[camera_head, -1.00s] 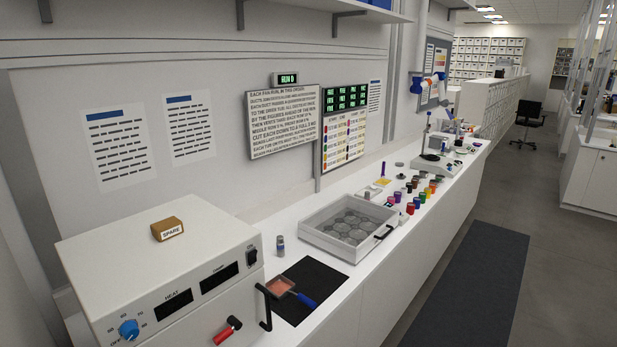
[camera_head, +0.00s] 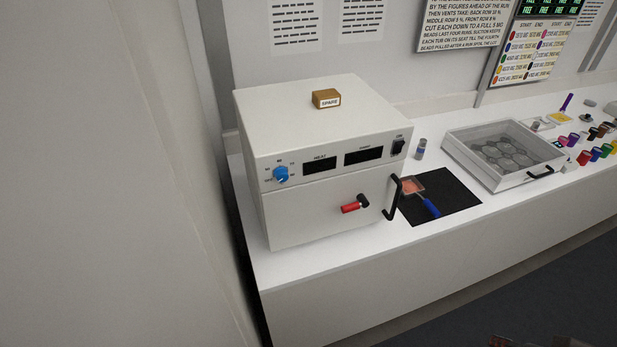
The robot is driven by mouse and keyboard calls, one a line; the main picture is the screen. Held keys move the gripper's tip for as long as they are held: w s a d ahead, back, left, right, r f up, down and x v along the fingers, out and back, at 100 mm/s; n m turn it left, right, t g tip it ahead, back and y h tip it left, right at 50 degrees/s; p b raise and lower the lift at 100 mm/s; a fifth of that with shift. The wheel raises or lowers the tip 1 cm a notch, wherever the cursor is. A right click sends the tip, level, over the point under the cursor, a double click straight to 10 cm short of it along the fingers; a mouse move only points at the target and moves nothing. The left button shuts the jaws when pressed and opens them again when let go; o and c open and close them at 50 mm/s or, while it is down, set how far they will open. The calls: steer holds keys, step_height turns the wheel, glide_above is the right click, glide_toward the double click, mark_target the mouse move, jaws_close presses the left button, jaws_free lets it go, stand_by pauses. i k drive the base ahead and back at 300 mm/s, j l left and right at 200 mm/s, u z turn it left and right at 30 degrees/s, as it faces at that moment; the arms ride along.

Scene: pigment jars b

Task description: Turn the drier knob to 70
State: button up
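The drier (camera_head: 330,140) is a white box at the left end of the bench. Its blue knob (camera_head: 281,174) is at the left of the sloped front panel, with small printed numbers around it. The numbers are too small to read surely, and I cannot tell where the knob points. The HEAT display (camera_head: 320,166) and a second display (camera_head: 364,155) are dark. No gripper fingers show. A dark reddish sliver at the bottom edge right of centre may be part of my arm.
A red-handled latch (camera_head: 352,207) and a black door handle (camera_head: 391,198) stick out from the drier front. A SPARE box (camera_head: 326,98) sits on top. A wall rises close at left.

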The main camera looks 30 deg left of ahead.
mark_target(280, 174)
steer(key=u, duration=1.3)
